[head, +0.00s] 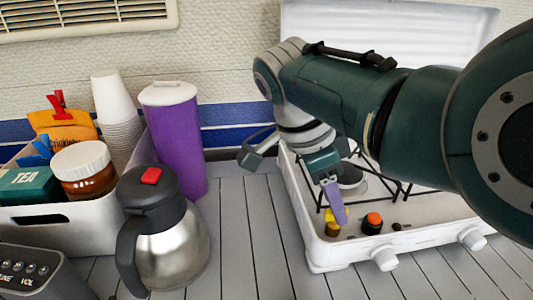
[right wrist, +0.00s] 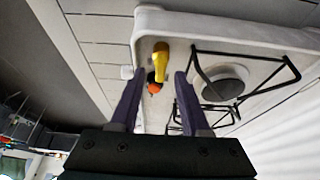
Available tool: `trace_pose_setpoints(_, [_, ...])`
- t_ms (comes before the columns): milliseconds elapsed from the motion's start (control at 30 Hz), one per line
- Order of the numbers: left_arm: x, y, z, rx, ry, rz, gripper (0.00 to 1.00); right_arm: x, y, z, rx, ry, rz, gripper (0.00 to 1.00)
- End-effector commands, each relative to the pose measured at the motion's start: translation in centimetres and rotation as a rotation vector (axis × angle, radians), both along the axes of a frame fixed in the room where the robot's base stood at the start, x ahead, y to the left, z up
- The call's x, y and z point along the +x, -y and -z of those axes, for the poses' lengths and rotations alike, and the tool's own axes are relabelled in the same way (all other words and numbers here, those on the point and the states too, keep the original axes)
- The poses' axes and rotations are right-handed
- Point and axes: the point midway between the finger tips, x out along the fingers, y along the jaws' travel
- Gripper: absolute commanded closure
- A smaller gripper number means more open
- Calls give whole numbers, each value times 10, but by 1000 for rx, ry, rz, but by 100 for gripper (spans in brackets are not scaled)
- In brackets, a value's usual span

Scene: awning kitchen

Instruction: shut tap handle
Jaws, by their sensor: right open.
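The yellow tap handle (head: 341,215) is at the front left corner of the white camp stove. In the right wrist view the yellow handle (right wrist: 161,60) is a long bar, seen just beyond the gap between my fingertips. My right gripper (head: 334,204) is open over that corner, with a purple finger in front of the handle in the head view. Its two purple fingers also show in the right wrist view (right wrist: 160,74), apart, with nothing held. I cannot tell whether a finger touches the handle. My left gripper is not in view.
An orange-topped black knob (head: 373,222) sits close beside the handle. Black pot supports (right wrist: 242,85) and a burner (right wrist: 224,84) lie nearby. A steel jug (head: 165,235), purple tumbler (head: 175,135) and white bin (head: 75,228) stand at left. The counter between jug and stove is clear.

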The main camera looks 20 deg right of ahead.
Motion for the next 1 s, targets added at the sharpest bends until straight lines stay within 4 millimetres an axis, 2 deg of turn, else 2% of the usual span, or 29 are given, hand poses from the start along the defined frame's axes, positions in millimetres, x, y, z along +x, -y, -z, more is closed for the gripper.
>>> trace_pose_setpoints(33, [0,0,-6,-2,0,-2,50,2,-4,-12,1,4,-1,54])
trace_pose_setpoints(200, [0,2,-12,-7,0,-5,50,6,-17,-44,2,6,-1,54])
trace_pose_setpoints(433, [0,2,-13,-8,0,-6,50,8,-29,-75,0,2,0,54])
trace_pose_setpoints(833, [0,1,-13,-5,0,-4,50,8,-31,-80,0,0,-1,54])
trace_pose_setpoints(1000, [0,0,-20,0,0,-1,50,-4,-25,-64,39,-24,-110,54])
